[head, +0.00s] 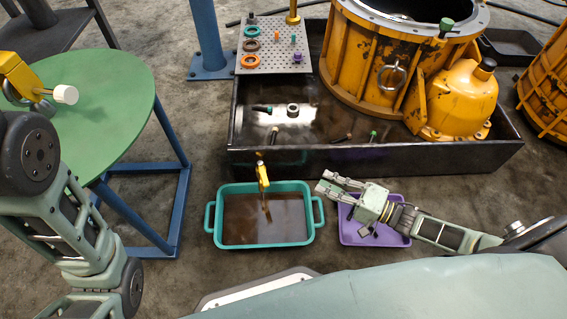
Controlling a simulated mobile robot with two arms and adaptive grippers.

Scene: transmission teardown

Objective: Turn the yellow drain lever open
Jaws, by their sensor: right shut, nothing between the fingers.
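The yellow drain lever (263,178) is on the front wall of the dark metal trough (400,159) and points down. A thin brownish streak below it reaches the dark brown liquid in the teal tub (310,232); it looks like a running stream. My right gripper (324,182) is to the right of the lever, clearly apart from it, pointing left above the gap between the teal tub and a purple tray. Its fingers are shut with nothing between them. My left arm shows at the left edge, but its gripper is not visible.
The purple tray (349,232) lies under my right gripper. An orange housing (352,65) and a rounded orange cover (462,100) stand in the trough, with several small parts. A perforated plate (275,62) holds rings. A green round table (125,100) stands left.

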